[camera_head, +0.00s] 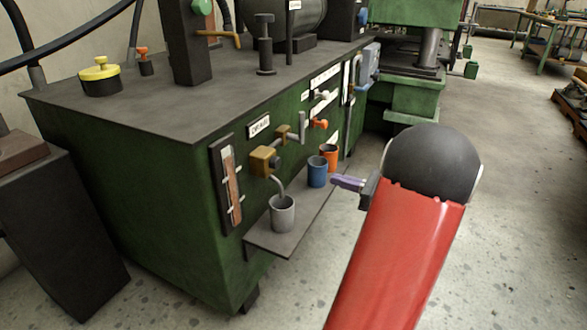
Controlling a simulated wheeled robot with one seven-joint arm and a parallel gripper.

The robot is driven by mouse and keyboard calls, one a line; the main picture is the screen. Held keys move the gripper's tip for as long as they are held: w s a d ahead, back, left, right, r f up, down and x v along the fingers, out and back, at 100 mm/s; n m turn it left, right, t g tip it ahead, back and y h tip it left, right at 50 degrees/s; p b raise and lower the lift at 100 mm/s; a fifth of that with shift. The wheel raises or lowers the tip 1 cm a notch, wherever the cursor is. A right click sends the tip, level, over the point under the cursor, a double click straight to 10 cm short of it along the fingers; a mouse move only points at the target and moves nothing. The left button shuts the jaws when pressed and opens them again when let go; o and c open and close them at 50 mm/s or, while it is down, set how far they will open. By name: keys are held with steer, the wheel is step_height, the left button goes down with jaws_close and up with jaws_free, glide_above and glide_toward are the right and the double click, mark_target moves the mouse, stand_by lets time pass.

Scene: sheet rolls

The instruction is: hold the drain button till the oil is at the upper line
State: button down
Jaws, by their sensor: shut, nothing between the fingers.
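The sight gauge (231,186) is a dark upright frame at the left of the green cabinet's front. Its tube is brown for most of its length and pale at the top. Small pale marks cross it; the brown seems to reach above the upper one, but this is too small to be sure. A blurred label (259,126) is above a brass valve block (264,161), whose spout curves down into a grey cup (282,214). I cannot make out which part is the drain button. My gripper (336,181), with purple fingers, is shut and empty, right of the cups.
Open concrete floor lies to the right.

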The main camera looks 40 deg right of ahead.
mark_target(279, 164)
steer(key=b+x, duration=0.1)
steer(key=x, duration=1.2)
steer(key=shift+w+a, duration=0.3)
steer(key=shift+w, duration=0.2)
steer(key=shift+r, duration=0.1)
